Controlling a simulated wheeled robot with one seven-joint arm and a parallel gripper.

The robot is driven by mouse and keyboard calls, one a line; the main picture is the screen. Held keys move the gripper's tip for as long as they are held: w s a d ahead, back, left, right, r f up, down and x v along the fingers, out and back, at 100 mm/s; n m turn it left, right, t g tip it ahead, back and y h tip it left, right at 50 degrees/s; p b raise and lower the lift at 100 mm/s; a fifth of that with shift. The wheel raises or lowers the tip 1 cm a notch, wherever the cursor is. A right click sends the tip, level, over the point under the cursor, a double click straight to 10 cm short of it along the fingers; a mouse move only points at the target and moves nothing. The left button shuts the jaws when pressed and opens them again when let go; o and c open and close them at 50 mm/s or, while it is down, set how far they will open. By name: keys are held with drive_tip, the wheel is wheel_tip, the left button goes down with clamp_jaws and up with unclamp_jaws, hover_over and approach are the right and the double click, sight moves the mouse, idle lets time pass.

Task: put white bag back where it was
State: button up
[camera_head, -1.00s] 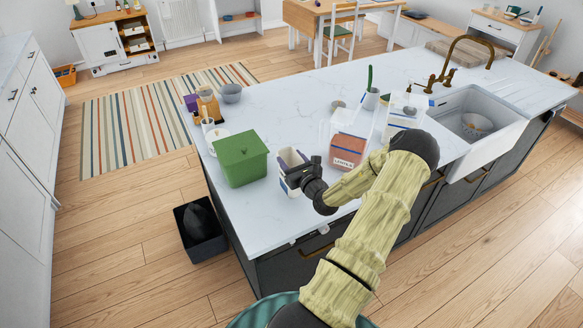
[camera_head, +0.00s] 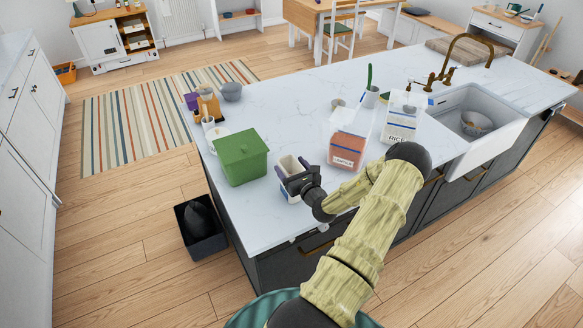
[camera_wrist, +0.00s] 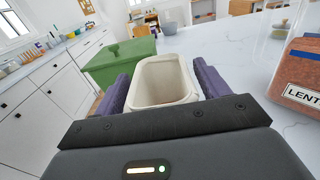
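The white bag (camera_head: 289,165) stands near the front edge of the island, just right of the green box. It looks like an open-topped white pouch, and in the wrist view its pale, empty-looking inside (camera_wrist: 162,82) faces me. My gripper (camera_head: 292,178) is at the bag's near side. In the wrist view its two purple fingers (camera_wrist: 163,88) lie spread on either side of the bag, very close to its walls. I see no clear squeeze. The bag's lower front is largely hidden by the gripper.
A green lidded box (camera_head: 241,158) stands close on the left. A lentils container (camera_head: 347,150) and a rice container (camera_head: 400,122) stand to the right. The marble countertop (camera_head: 290,110) behind the bag is mostly clear. A sink (camera_head: 480,125) is farther right.

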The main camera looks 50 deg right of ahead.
drive_tip(key=shift+r, duration=0.2)
drive_tip(key=shift+s+f, duration=0.1)
drive_tip(key=shift+s, duration=0.25)
drive_tip(key=b+v, duration=0.5)
drive_tip(key=v, duration=0.6)
drive_tip(key=shift+s+a, duration=0.1)
drive_tip(key=shift+s, duration=0.05)
